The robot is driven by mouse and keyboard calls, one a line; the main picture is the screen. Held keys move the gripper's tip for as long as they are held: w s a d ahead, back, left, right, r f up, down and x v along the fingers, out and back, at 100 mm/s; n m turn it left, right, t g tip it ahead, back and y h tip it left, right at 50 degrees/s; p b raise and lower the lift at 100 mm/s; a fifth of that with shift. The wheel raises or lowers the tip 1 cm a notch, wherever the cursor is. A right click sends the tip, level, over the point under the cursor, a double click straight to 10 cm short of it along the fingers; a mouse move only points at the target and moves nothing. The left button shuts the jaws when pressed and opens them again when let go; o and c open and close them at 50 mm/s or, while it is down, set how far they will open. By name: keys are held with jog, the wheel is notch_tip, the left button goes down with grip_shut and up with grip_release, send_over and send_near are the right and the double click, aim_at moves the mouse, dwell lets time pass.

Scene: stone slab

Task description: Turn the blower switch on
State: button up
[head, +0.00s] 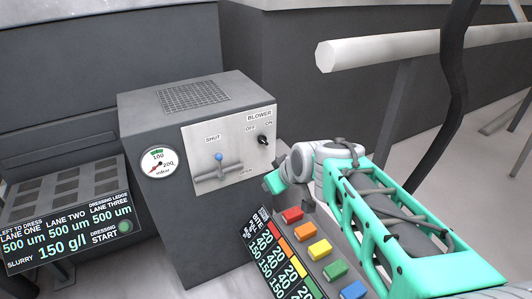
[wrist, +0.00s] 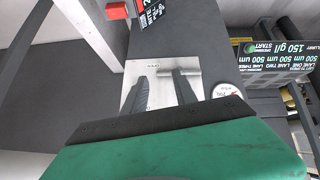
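The blower switch (head: 263,140) is a small black knob at the upper right of a pale panel (head: 232,108), below the labels OFF and ON. Which label it points to is too small to tell. My gripper (head: 275,183) is right of the panel and below the switch in the head view, apparently apart from it. In the wrist view my gripper (wrist: 160,76) has two dark fingers spread apart with nothing between them, over the pale panel (wrist: 158,68). I cannot make out the switch in the wrist view.
A T-shaped valve handle with a blue knob (head: 219,158) sits left of the switch, between SHUT and OPEN. A round gauge (head: 160,163) is further left. Coloured blocks (head: 320,249) on a rack are at the front. A thick pale rail (head: 400,48) runs at upper right.

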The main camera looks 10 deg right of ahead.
jog(key=w+d+f+n+t+y+b, duration=0.1)
jog(key=w+f+n+t+b, duration=0.1)
jog(key=w+f+b, duration=0.45)
jog(key=w+f+n+t+y+b, duration=0.1)
jog(key=w+f+n+t+y, duration=0.15)
jog(key=w, duration=0.75)
jog(key=n+t+b, duration=0.2)
jog(key=t+b, duration=0.3)
send_near(264, 142)
jog(key=p+x, duration=0.1)
jog(key=x, duration=0.6)
jog(key=shift+w+f, duration=0.1)
jog(key=shift+w, duration=0.2)
jog(key=shift+w+a, duration=0.15)
jog(key=shift+w, duration=0.4)
jog(key=shift+c, duration=0.5)
grip_shut()
